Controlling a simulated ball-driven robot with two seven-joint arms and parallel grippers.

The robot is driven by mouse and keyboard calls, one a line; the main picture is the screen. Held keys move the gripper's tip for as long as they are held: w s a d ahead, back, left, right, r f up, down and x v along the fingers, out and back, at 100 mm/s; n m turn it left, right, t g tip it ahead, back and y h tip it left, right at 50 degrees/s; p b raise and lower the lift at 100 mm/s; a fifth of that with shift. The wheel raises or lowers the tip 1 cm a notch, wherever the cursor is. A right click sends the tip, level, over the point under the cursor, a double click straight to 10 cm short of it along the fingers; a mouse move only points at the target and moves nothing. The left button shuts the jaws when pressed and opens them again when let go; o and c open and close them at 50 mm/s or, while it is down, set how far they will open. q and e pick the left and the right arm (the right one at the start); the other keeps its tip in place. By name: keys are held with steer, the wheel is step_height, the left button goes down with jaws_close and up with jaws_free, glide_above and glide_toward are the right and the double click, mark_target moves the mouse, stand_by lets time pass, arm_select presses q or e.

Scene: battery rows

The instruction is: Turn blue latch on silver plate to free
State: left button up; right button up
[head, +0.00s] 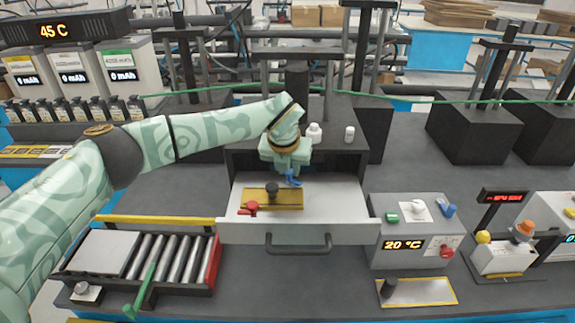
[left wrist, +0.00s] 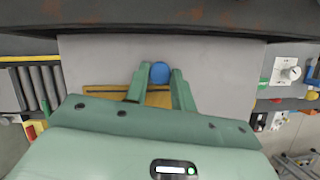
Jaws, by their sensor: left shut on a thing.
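The blue latch (head: 292,180) is at the fingertips of my left gripper (head: 286,168), over the pale interior of the open drawer (head: 335,205). In the left wrist view the blue latch (left wrist: 159,72) sits between the two green fingertips of my left gripper (left wrist: 157,82), which is shut on it. A gold plate (head: 262,206) lies in the drawer beside and below the latch, with a dark knob (head: 271,189) and a red latch (head: 250,208). A silver plate under the blue latch cannot be made out; the gripper covers part of it. My right gripper is out of view.
A grey control box (head: 405,257) reading 20 °C stands right of the drawer. A roller tray (head: 165,256) is on the left. White bottles (head: 314,132) stand behind the drawer. The drawer handle (head: 298,246) juts forward.

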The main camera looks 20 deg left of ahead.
arm_select(q)
steer(key=n, duration=0.1)
steer(key=n+y, duration=0.1)
steer(key=n, duration=0.1)
steer(key=shift+d+n, duration=0.2)
steer(key=shift+n, duration=0.1)
steer(key=shift+w+d+n+g+y+b, duration=0.1)
steer(key=shift+n+g+y+b, duration=0.4)
steer(key=shift+n, duration=1.1)
steer(key=o, duration=1)
steer(key=shift+r, duration=0.15)
steer(key=v, duration=1.6)
steer(key=shift+d, duration=0.35)
